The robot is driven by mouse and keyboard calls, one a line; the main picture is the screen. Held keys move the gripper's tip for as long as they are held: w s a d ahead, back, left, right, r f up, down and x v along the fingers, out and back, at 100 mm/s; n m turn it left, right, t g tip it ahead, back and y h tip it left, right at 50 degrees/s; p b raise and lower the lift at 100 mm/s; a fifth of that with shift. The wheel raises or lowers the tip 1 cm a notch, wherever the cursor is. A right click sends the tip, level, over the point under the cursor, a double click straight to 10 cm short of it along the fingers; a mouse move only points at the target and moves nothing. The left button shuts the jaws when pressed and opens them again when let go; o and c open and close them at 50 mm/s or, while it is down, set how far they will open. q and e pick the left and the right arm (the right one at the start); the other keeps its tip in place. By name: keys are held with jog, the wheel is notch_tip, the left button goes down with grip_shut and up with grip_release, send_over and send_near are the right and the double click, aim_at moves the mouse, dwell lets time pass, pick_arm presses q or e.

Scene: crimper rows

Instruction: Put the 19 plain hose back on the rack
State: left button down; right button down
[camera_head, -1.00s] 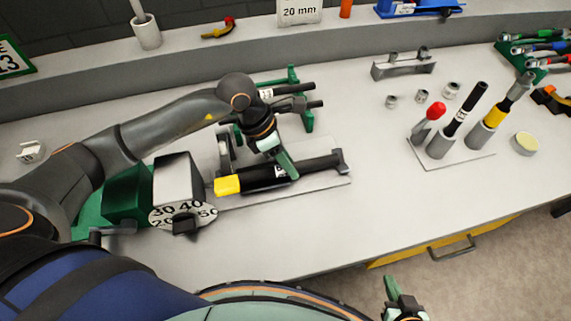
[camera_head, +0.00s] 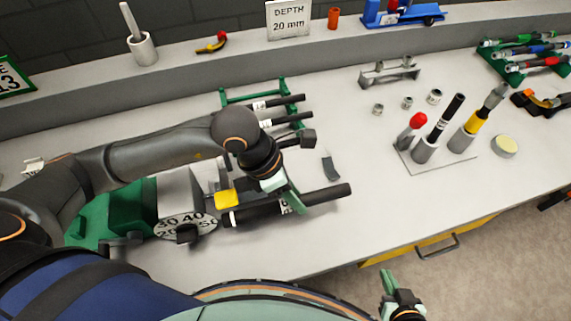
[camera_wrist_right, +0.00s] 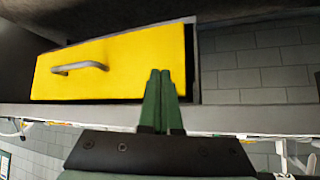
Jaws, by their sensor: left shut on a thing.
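A black hose (camera_head: 330,195) with a white label, its print too small to read surely, is gripped in my left gripper (camera_head: 291,204). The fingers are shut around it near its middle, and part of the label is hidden. The hose is in front of the machine's bed, apparently lifted above the table; the exact height cannot be told. The green rack (camera_head: 237,97) stands behind my left forearm and bears black hoses (camera_head: 285,101) with white labels. My right gripper (camera_head: 391,286) is low at the front, beyond the bench edge. Its fingers are together and empty in the right wrist view (camera_wrist_right: 162,100).
A green and grey crimper (camera_head: 125,213) with a numbered dial and yellow block (camera_head: 227,198) stands left of the hose. A stand with upright tools (camera_head: 437,155) is at right, with small metal fittings (camera_head: 407,102) behind it. A yellow drawer (camera_wrist_right: 115,65) is below the bench.

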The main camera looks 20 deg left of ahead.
pick_arm(q)
jog(key=s+d, duration=0.4)
jog(key=s, duration=0.2)
jog(key=w+a+t+y+b, duration=0.1)
jog(key=w+a, duration=0.1)
jog(key=w, duration=0.4)
jog(key=w+a+f+t+b, duration=0.1)
jog(key=w+a, duration=0.2)
jog(key=w, duration=0.4)
jog(key=w+a+f+m+t+y+b, duration=0.1)
jog(key=w+a, duration=0.1)
jog(key=w, duration=0.5)
jog(key=shift+w+a+f+y, duration=0.25)
jog(key=shift+a+y, duration=0.05)
jog(key=w+a+r+t+y+b, duration=0.1)
jog(key=w+a+r+t, duration=0.1)
jog(key=w+a, duration=0.6)
jog(key=w+a+r+t+y+b, duration=0.1)
jog(key=w+a+r+t, duration=0.1)
jog(key=w+a, duration=0.6)
jog(key=shift+w+r+m, duration=0.3)
jog(key=shift+r+m, duration=0.1)
jog(key=shift+r, duration=0.2)
